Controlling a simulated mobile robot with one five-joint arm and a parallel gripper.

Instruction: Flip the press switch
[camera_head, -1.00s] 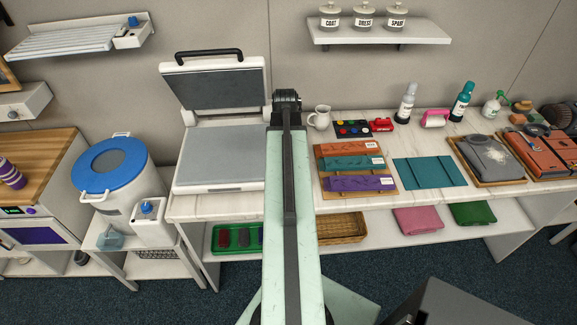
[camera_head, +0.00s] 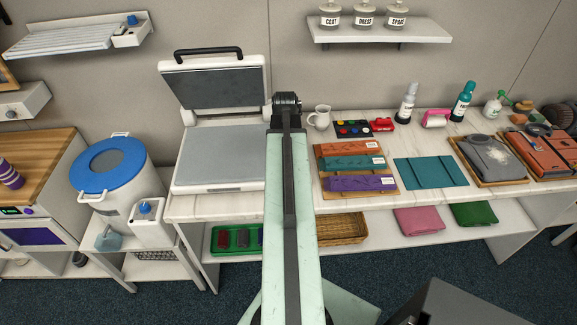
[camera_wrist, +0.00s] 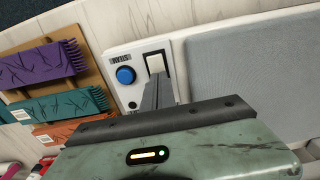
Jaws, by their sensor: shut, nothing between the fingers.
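The press (camera_head: 222,160) stands open at the left end of the white counter, its lid (camera_head: 212,88) raised. Its grey plate also shows at the right of the wrist view (camera_wrist: 250,75). Beside the plate, a white control panel (camera_wrist: 120,62) carries a blue button (camera_wrist: 125,75) under the word STEAM and a white rocker switch (camera_wrist: 155,62) in a dark frame. My gripper (camera_wrist: 158,84) is shut and empty, its tips at the lower end of the switch in the picture. I cannot tell whether they touch it. In the head view my arm hides the panel and the gripper.
Right of the panel in the head view, a wooden board (camera_head: 325,183) holds orange, teal and purple pieces. A white jug (camera_head: 320,118) and a paint tray (camera_head: 352,128) stand behind it. A white drum with a blue lid (camera_head: 110,165) stands left of the counter.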

